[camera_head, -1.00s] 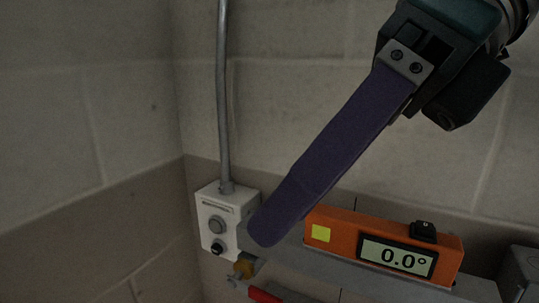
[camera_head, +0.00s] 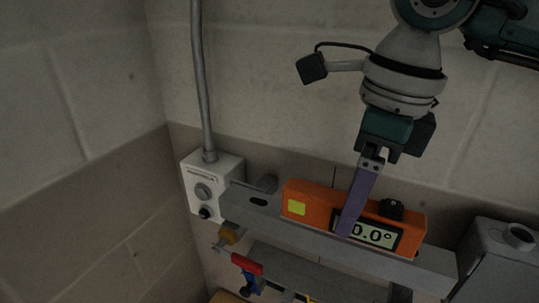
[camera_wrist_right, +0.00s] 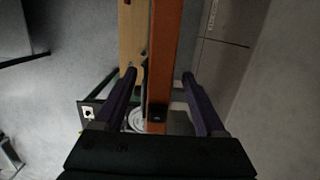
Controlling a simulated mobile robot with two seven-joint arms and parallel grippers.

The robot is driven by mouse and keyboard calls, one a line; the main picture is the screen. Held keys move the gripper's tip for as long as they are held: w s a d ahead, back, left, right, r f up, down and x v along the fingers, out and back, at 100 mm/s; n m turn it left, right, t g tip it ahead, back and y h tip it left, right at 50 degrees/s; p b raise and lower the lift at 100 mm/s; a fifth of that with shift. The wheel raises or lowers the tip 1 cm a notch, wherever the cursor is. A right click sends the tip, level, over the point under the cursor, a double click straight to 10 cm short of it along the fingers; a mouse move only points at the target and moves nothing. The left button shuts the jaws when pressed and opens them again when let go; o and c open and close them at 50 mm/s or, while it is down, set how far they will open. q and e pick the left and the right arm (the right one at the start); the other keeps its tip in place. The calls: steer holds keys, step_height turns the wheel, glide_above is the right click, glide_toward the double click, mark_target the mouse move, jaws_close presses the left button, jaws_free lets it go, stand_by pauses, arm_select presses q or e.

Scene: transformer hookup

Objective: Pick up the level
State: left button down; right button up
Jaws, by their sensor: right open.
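The level (camera_head: 312,207) is an orange bar with a yellow-green square and a grey digital display, lying along a grey metal beam (camera_head: 262,208). My right gripper (camera_head: 349,230) comes down from above, and one purple finger crosses in front of the display, hiding its first digit. In the right wrist view the gripper (camera_wrist_right: 160,74) is open, with one finger on each side of the orange level (camera_wrist_right: 165,45). I see gaps between level and fingers, and nothing is held. My left gripper is not in view.
A white control box (camera_head: 212,183) with a grey conduit (camera_head: 200,80) is on the wall to the left. A grey box (camera_head: 492,262) stands at the right. A red-handled tool (camera_head: 246,264) hangs below the beam. The wall is close behind.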

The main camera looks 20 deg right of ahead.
steer(key=shift+w+a+f, duration=0.1)
steer(key=shift+f, duration=0.95)
jaws_close()
